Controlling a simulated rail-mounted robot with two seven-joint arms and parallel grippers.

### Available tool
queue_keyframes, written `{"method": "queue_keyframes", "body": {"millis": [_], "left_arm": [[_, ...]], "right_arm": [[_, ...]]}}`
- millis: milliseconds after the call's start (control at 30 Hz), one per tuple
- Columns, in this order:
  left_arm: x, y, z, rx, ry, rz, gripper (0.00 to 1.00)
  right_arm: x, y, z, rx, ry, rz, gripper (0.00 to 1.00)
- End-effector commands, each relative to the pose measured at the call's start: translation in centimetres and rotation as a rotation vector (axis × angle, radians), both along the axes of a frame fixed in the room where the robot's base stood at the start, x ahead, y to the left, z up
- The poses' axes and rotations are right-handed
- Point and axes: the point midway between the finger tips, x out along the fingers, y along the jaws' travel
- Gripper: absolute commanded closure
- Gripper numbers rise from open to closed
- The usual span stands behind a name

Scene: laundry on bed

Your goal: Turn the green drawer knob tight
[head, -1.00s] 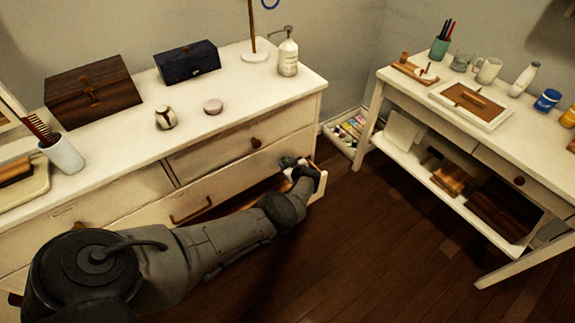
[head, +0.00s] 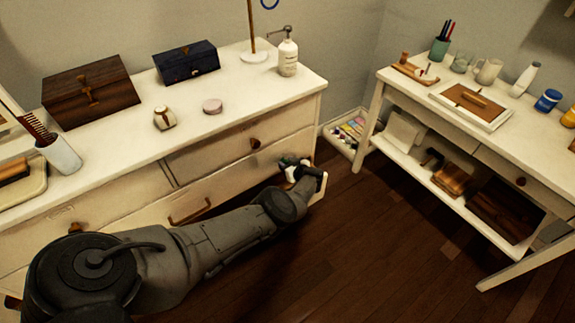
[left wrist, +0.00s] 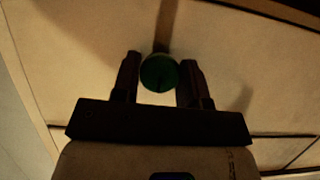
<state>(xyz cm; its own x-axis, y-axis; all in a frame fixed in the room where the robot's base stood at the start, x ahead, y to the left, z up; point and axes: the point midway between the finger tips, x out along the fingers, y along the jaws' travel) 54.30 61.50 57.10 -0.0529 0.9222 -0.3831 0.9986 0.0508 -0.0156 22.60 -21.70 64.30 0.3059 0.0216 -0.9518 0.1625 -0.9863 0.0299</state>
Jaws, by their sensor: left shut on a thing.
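The green drawer knob (left wrist: 159,72) shows in the left wrist view as a round, dark green knob on a pale drawer front. My left gripper (left wrist: 160,82) has one finger on each side of it and is shut on it. In the head view my left gripper (head: 290,164) is at the right part of the dresser (head: 245,95) front, below the upper right drawer. The knob is mostly hidden there by the gripper. My right gripper is not in view.
On the dresser top stand a brown box (head: 91,90), a dark blue box (head: 187,63) and a pump bottle (head: 288,55). A white table (head: 400,85) with a low shelf stands at the right. Wooden floor (head: 360,240) between them is clear.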

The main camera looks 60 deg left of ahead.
Motion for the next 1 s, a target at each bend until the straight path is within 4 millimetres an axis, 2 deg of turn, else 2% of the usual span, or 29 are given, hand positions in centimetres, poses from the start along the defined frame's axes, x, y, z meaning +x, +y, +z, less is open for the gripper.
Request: {"method": "queue_keyframes", "body": {"millis": [33, 267, 567, 767, 1000], "left_arm": [[0.0, 0.1, 0.1, 0.002, 0.000, 0.001, 0.57], [0.0, 0.0, 0.0, 0.001, 0.000, 0.000, 0.35], [0.0, -0.3, 0.2, 0.000, 0.000, -0.001, 0.35], [0.2, -2.4, 1.5, -0.002, -0.001, -0.002, 0.35], [0.4, -6.9, 3.4, -0.001, 0.000, -0.002, 0.35]], "right_arm": [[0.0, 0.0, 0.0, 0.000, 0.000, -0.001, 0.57], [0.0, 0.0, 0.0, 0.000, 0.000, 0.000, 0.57], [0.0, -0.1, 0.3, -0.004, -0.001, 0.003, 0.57], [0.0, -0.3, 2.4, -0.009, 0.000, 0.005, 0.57], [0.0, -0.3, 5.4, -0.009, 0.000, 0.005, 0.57]]}}
